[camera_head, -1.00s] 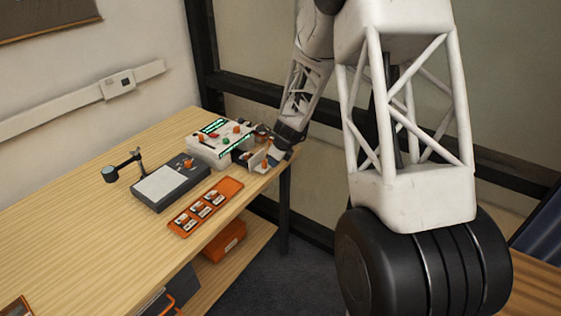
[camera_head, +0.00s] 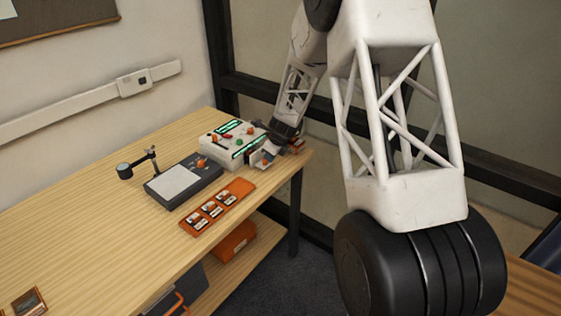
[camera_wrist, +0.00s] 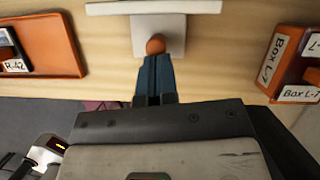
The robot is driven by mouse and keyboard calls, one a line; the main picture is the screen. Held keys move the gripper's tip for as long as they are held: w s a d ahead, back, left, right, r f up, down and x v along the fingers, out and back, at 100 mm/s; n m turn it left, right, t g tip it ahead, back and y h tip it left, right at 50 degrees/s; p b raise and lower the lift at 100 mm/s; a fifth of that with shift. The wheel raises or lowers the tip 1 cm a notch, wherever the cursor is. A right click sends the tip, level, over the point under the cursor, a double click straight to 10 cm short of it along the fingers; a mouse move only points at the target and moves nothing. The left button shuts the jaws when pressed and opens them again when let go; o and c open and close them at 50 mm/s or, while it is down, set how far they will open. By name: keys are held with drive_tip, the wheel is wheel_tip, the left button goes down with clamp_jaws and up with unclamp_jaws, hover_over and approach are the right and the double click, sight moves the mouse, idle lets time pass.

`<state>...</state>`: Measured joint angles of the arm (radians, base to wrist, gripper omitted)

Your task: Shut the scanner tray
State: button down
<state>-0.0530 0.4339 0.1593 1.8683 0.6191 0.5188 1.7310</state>
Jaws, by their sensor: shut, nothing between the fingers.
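The scanner (camera_head: 212,153) is a white box with green-lit strips and coloured knobs on top, at the far right part of the table. Its white tray (camera_head: 257,158) shows at the right-hand side and is partly hidden by my gripper. In the wrist view a white tray part (camera_wrist: 175,37) lies ahead of the fingers, with a round orange knob (camera_wrist: 155,44) in front of it. My gripper (camera_wrist: 157,58) is shut and empty, its blue fingertips right at the knob, seemingly touching it. How far the tray stands out is hard to tell.
An orange holder with several labelled pieces (camera_head: 239,189) lies in front of the scanner. A dark device with a pale plate (camera_head: 174,183) stands left of it. An orange box marked L-7 (camera_wrist: 273,62) is close on the right in the wrist view. The left tabletop is mostly clear.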

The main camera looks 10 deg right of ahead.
sight(260, 161)
drive_tip(key=shift+w+a, duration=1.15)
drive_tip(key=shift+s+d, duration=0.4)
drive_tip(key=shift+d, duration=0.2)
drive_tip(key=shift+s+d+r, duration=0.1)
drive_tip(key=shift+s+d, duration=0.75)
drive_tip(key=shift+d, duration=0.3)
drive_tip(key=v, duration=0.9)
drive_tip(key=shift+r, duration=0.4)
